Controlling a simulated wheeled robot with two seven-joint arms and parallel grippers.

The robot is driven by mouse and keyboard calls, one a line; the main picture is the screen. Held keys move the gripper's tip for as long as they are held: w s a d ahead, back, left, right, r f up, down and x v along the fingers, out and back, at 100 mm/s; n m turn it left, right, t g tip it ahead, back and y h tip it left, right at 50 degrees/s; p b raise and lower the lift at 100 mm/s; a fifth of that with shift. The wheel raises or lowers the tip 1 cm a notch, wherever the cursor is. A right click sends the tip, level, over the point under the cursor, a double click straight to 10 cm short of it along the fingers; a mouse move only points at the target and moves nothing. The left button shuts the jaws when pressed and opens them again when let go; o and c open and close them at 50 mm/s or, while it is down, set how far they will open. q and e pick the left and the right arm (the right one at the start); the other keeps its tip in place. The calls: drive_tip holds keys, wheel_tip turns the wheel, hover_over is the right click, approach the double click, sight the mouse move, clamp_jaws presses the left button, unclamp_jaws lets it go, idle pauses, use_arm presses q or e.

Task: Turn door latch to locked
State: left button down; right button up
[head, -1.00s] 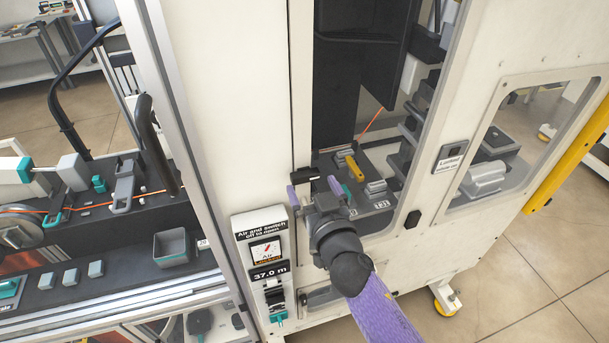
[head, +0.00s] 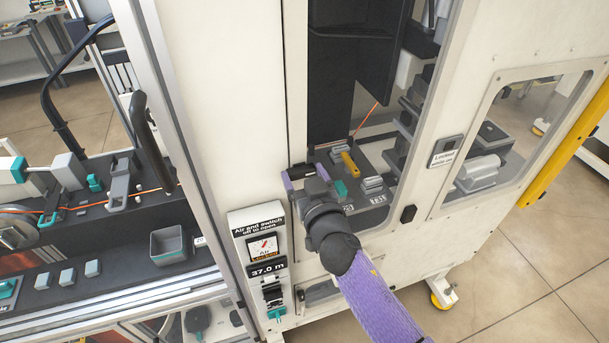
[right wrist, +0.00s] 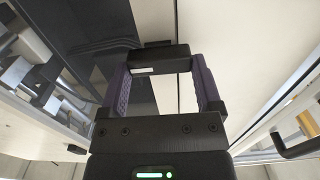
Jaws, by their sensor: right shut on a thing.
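The door latch (head: 301,171) is a small black bar with a pale mark, lying roughly crosswise at the seam between the white panel and the windowed door (head: 430,170). My right gripper (head: 303,176) has its purple fingers at the two ends of the latch. In the right wrist view, the latch (right wrist: 158,60) spans the space between the fingertips, and the gripper is shut on it. Part of the latch mount is hidden by the gripper in the head view. My left gripper is in neither current view.
A panel (head: 262,250) reading "Air and switch off to open" and "37.0 m" stands left of my right wrist. A black door handle (head: 151,143) is farther left, and a yellow post (head: 565,150) is at right. Floor is open at lower right.

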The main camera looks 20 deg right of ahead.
drive_tip(key=shift+n, duration=0.3)
drive_tip(key=n, duration=0.3)
drive_tip(key=shift+a+n, duration=0.1)
drive_tip(key=shift+n, duration=0.3)
drive_tip(key=n, duration=0.4)
drive_tip(key=shift+a+f+n, duration=0.1)
drive_tip(key=shift+n, duration=0.2)
drive_tip(key=n, duration=0.4)
drive_tip(key=shift+f, duration=0.1)
drive_tip(key=shift+f+n, duration=0.1)
drive_tip(key=shift+n, duration=2.3)
drive_tip(key=o, duration=1)
drive_tip(key=shift+o, duration=0.2)
